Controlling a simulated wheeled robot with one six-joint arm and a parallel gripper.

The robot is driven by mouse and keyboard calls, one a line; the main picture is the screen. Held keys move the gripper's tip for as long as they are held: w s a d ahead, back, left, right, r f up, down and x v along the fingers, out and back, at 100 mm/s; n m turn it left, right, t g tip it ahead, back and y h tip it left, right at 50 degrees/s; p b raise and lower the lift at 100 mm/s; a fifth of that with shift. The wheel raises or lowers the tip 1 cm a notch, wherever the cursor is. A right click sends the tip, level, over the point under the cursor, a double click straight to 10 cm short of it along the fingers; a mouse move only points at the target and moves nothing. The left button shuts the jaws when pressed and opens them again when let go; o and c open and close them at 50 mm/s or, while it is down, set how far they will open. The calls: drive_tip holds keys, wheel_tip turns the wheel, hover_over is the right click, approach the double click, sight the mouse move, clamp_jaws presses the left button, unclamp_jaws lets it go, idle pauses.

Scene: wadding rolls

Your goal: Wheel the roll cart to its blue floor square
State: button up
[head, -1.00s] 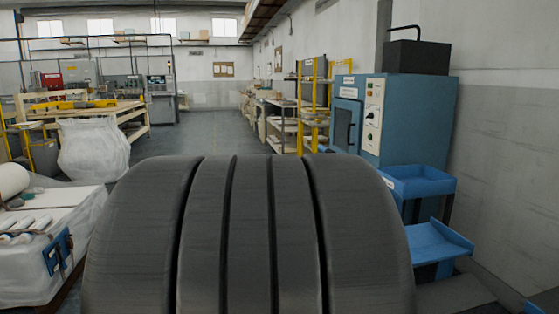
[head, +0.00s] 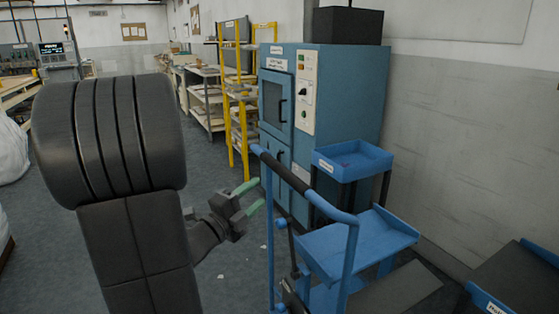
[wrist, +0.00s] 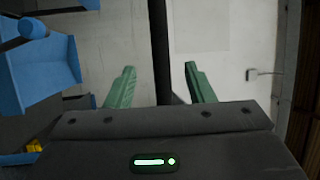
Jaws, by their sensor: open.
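The cart shows in the head view as a blue tubular push frame (head: 352,265) with a black grip (head: 283,170) along its top bar. My gripper (head: 259,194) has green fingers spread open and empty, close to the left upright of this frame in the picture. I cannot tell whether they touch it. In the wrist view my open gripper (wrist: 160,86) has a dark upright bar between or behind its fingers; I cannot tell what it is. The cart's lower part is cut off by the frame's bottom. No roll and no blue floor square can be made out.
A blue cabinet (head: 345,95) stands behind the frame, with a yellow rack (head: 230,110) to its left. A blue tray (head: 355,160) and a lower blue shelf (head: 375,240) lie just beyond the frame. Grey floor (head: 225,275) is open around my gripper.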

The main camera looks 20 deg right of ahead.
drive_tip(key=p+x, duration=0.1)
drive_tip(key=x, duration=1.2)
drive_tip(key=shift+d, duration=0.25)
drive_tip(key=shift+w+r, duration=0.1)
clamp_jaws()
drive_tip(key=d+b, duration=0.3)
drive_tip(key=d, duration=0.5)
drive_tip(key=shift+w, duration=0.3)
unclamp_jaws()
drive_tip(key=shift+d, duration=0.15)
